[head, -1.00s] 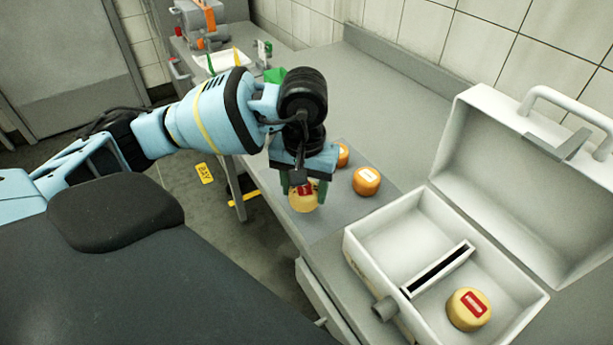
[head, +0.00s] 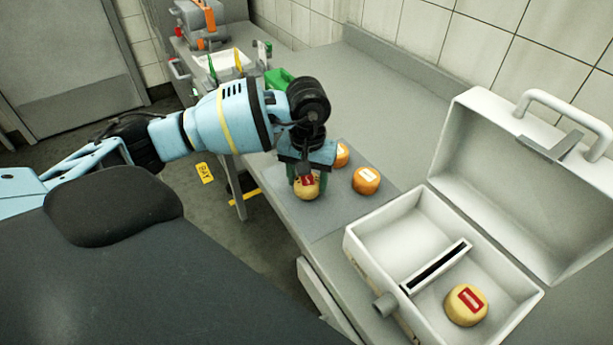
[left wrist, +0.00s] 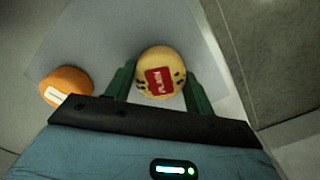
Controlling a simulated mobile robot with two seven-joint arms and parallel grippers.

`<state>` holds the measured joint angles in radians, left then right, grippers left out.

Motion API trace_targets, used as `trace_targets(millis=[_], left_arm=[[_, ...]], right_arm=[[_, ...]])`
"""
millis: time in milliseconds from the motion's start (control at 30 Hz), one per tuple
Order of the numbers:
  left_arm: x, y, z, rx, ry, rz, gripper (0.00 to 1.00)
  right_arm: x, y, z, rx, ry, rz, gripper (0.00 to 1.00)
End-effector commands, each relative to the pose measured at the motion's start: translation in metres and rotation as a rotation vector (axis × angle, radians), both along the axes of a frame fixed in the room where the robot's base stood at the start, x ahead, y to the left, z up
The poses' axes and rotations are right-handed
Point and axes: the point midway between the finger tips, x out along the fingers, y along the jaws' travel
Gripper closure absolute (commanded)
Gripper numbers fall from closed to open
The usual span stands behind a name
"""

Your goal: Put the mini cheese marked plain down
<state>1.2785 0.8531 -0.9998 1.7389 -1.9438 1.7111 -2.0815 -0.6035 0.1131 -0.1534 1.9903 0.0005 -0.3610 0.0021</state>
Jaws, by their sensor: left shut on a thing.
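The mini cheese marked plain (head: 306,189) is pale yellow with a red label and dark specks; its label shows in the left wrist view (left wrist: 160,72). My left gripper (head: 308,185) is shut on it, one green finger on each side. The cheese is at the near left part of a grey mat (head: 330,222). I cannot tell whether its underside touches the mat. My right gripper is in neither view.
Two orange cheeses with white labels, one in front (head: 366,181) and one behind (head: 342,155), stand on the mat. An open white case (head: 352,248) on the right has a divider and holds another yellow cheese (head: 465,306) with a red label. The counter behind the mat is clear.

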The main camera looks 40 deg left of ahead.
Motion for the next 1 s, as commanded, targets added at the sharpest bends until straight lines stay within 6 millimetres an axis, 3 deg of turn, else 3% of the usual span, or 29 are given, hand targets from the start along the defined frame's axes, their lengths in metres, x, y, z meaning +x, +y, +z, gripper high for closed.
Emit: trace_targets(millis=[367, 400, 533, 833, 1000], left_arm=[[0.000, -0.001, -0.005, -0.001, 0.001, 0.000, 0.71], [0.000, -0.001, -0.004, -0.001, 0.000, 0.000, 0.41], [0.000, -0.001, -0.004, -0.001, 0.000, 0.000, 0.25], [0.000, 0.000, -0.002, -0.001, -0.001, 0.000, 0.25], [0.001, -0.001, 0.013, -0.003, -0.005, 0.000, 0.25]], right_arm=[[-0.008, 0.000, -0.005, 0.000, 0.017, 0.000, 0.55], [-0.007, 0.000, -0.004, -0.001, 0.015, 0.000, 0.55], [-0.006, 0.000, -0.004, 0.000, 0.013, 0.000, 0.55], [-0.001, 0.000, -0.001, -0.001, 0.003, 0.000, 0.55], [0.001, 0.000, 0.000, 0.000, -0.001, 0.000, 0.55]])
